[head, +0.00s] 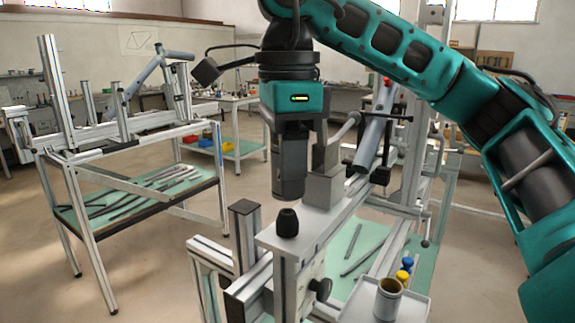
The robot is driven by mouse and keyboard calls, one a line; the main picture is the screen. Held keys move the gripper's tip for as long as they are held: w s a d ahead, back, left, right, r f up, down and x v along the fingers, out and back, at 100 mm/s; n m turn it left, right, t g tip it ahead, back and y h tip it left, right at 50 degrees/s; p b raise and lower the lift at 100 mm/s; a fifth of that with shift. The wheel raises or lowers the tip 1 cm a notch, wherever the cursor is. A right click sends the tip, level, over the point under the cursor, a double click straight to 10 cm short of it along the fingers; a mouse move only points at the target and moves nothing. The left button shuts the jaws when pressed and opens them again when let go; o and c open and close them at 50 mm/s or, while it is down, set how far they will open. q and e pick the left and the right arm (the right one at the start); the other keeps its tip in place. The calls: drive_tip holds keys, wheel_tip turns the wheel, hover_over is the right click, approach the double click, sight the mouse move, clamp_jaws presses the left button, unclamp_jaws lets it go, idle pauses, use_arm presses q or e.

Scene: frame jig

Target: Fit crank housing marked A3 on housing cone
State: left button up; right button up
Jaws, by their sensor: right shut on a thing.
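My right gripper (293,125) comes down from the top middle and is shut on a dark grey cylindrical part (290,172), which I take to be the crank housing. The housing hangs about upright below the gripper. No A3 mark can be read on it. The black housing cone (287,223) stands on the near end of the jig's light grey beam (305,232). The housing's lower end is above the cone in the picture, and a small gap shows between them. My left gripper is not in view.
A grey block (325,186) stands on the beam right behind the cone, close to the housing. A grey frame tube (372,135) and clamps rise behind it. A tray (412,306) with a cup (388,298) is at lower right. A second jig table (140,190) stands left, across open floor.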

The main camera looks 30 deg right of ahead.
sight(287, 212)
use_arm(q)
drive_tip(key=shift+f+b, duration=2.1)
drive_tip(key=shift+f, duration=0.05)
use_arm(e)
drive_tip(key=shift+f, duration=2.8)
drive_tip(key=o, duration=1.2)
drive_tip(key=shift+r+p, duration=0.5)
drive_tip(key=shift+r, duration=0.35)
use_arm(q)
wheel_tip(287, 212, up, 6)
drive_tip(key=p, duration=0.5)
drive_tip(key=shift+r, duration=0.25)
use_arm(e)
wheel_tip(287, 212, up, 11)
drive_tip(key=shift+r, duration=0.15)
